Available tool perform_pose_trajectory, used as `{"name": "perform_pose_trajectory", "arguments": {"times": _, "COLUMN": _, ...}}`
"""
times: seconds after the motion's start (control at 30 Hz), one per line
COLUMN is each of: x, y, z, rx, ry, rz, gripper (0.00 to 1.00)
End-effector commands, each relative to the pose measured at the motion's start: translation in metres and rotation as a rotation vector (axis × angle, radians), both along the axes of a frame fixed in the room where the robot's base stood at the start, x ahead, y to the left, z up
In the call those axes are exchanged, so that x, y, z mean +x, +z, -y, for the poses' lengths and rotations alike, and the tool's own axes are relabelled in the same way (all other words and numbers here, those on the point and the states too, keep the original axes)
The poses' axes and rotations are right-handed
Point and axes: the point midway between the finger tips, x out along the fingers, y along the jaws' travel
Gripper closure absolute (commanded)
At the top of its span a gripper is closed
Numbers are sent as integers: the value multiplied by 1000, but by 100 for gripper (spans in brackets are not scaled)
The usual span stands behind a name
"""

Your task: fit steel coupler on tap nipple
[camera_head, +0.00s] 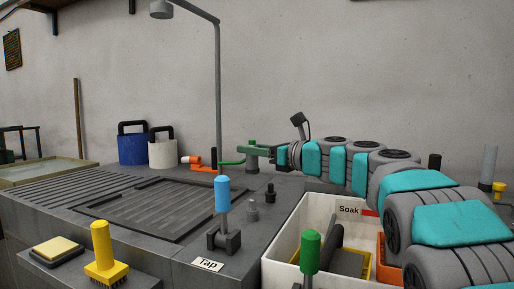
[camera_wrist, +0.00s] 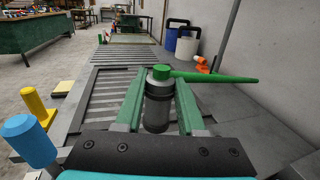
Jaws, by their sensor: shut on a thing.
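My gripper (camera_head: 255,153) is held above the counter, and its green fingers are shut on a grey cylinder with a green cap (camera_wrist: 157,112), which looks like the steel coupler. A green tapered hose or tail (camera_wrist: 215,76) runs right from its cap in the wrist view. In the head view, a small grey fitting (camera_head: 252,211) and a black fitting (camera_head: 270,194) stand upright on the counter below my gripper. Which one is the tap nipple I cannot tell. A blue-handled post (camera_head: 222,195) stands on a dark block behind the "Tap" label (camera_head: 208,264).
A white "Soak" bin (camera_head: 285,246) stands right of the counter, with a green-handled tool (camera_head: 310,251) in front. A yellow brush (camera_head: 102,250) is at front left. An orange nozzle (camera_head: 190,160) and two buckets (camera_head: 132,149) are farther back. The ribbed drainboard (camera_head: 150,205) is clear.

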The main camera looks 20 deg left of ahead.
Motion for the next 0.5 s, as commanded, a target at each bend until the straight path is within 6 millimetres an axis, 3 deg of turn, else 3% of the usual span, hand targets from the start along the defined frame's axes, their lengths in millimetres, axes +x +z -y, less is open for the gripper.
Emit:
{"name": "perform_pose_trajectory", "arguments": {"times": 0.4, "x": -1, "y": 3, "z": 0, "rx": 8, "ry": 0, "rz": 2, "gripper": 100}}
{"name": "perform_pose_trajectory", "arguments": {"times": 0.5, "x": 0, "y": -7, "z": 1, "rx": 7, "ry": -2, "rz": 1, "gripper": 100}}
